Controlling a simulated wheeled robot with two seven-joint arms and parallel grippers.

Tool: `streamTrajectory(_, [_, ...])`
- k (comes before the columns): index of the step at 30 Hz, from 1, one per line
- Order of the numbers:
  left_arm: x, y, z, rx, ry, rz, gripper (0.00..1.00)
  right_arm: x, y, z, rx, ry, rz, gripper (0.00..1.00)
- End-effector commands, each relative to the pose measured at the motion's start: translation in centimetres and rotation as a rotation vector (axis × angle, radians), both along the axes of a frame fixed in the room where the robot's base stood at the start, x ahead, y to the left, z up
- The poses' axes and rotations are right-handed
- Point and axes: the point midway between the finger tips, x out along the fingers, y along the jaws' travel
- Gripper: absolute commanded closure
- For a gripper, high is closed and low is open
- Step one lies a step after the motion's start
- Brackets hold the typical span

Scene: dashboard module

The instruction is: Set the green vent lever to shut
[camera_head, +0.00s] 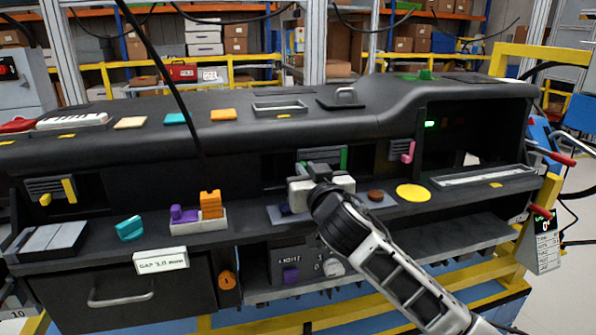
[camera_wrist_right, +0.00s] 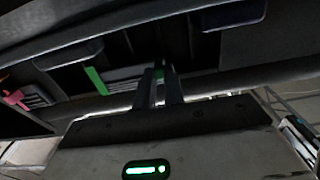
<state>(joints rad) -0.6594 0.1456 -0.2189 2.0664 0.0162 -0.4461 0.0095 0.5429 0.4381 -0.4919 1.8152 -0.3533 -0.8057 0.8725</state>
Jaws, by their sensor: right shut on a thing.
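The green vent lever (camera_head: 343,157) shows behind my right gripper, on a slatted vent in the middle of the dashboard front. In the right wrist view its green strip (camera_wrist_right: 95,81) stands beside the grey slats, and a small green part shows at my fingertips. My right gripper (camera_head: 318,168) reaches up to this vent from the front. In the right wrist view its two fingers (camera_wrist_right: 160,78) are close together, shut on the green lever's end. The grip point is mostly hidden by the fingers. My left gripper is not in view.
A pink vent lever (camera_head: 407,151) is to the right and a yellow one (camera_head: 69,190) at the far left. The shelf below holds a purple and orange part (camera_head: 210,204), a teal block (camera_head: 130,228) and a yellow disc (camera_head: 413,193). A drawer (camera_head: 120,295) is at lower left.

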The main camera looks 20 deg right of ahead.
Motion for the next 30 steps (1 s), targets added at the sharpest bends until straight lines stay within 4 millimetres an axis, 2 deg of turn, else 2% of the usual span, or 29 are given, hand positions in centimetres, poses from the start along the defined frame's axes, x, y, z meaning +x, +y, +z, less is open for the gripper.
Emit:
streamTrajectory(6, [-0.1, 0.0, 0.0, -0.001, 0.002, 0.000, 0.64, -0.1, 0.0, 0.0, 0.000, -0.002, 0.001, 1.00])
streamTrajectory(7, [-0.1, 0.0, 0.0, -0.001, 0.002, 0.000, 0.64, -0.1, 0.0, 0.0, 0.000, -0.001, 0.001, 0.87])
streamTrajectory(9, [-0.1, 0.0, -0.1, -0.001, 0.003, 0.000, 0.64, 0.0, 0.0, 0.0, 0.000, -0.001, 0.002, 0.67])
streamTrajectory(20, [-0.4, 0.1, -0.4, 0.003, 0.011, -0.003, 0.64, -0.4, 0.1, 0.0, 0.000, -0.001, 0.004, 0.67])
streamTrajectory(25, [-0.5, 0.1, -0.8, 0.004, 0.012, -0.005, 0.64, -2.8, 0.3, -0.2, 0.001, 0.000, 0.005, 0.67])
streamTrajectory(30, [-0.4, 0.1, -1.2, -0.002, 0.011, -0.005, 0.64, -6.9, 0.5, -0.3, 0.003, 0.000, 0.006, 0.67])
